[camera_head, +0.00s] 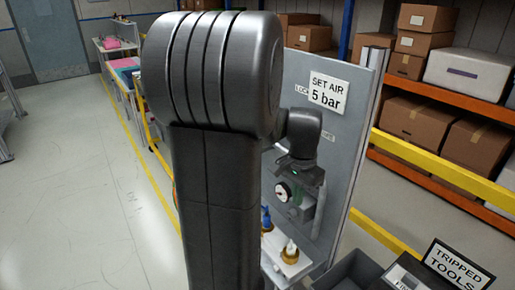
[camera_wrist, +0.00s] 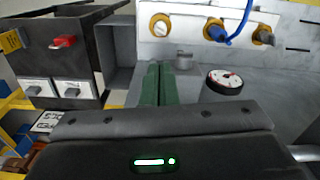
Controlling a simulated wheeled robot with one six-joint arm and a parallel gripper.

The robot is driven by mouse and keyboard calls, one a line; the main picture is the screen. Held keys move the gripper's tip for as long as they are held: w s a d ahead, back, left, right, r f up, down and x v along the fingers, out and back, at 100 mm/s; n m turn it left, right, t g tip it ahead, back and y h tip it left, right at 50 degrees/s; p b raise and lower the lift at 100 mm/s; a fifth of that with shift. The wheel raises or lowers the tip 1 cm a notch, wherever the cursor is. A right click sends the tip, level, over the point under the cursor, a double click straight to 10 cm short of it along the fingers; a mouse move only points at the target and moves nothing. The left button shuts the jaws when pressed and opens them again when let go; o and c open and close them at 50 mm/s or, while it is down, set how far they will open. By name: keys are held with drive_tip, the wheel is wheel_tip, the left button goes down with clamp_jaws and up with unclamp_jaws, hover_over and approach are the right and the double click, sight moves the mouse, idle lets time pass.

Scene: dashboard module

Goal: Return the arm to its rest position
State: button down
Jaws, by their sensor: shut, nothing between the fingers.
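In the wrist view, my gripper (camera_wrist: 158,70) shows two green fingers close together. It is shut and empty, in front of the grey panel (camera_wrist: 280,95). A round gauge (camera_wrist: 225,81) with a white face and red marks sits to the right of the fingers. A small grey knob (camera_wrist: 183,60) is just beyond the fingertips. In the head view, my dark arm covers the middle and hides part of the panel (camera_head: 350,110). The arm's far end is in front of the panel, close to the gauge (camera_head: 284,190).
The panel carries a "SET AIR 5 bar" sign (camera_head: 328,92). A "TRIPPED TOOLS" sign (camera_head: 457,267) stands at lower right. An orange shelf (camera_head: 430,125) holds boxes behind a yellow rail (camera_head: 450,175). Blue and grey plugs sit in brass fittings (camera_wrist: 215,30). Open floor (camera_head: 70,190) lies left.

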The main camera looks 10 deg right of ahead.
sight(292, 241)
wheel_tip(292, 241, down, 16)
idle(0.8)
drive_tip(key=shift+r, duration=0.1)
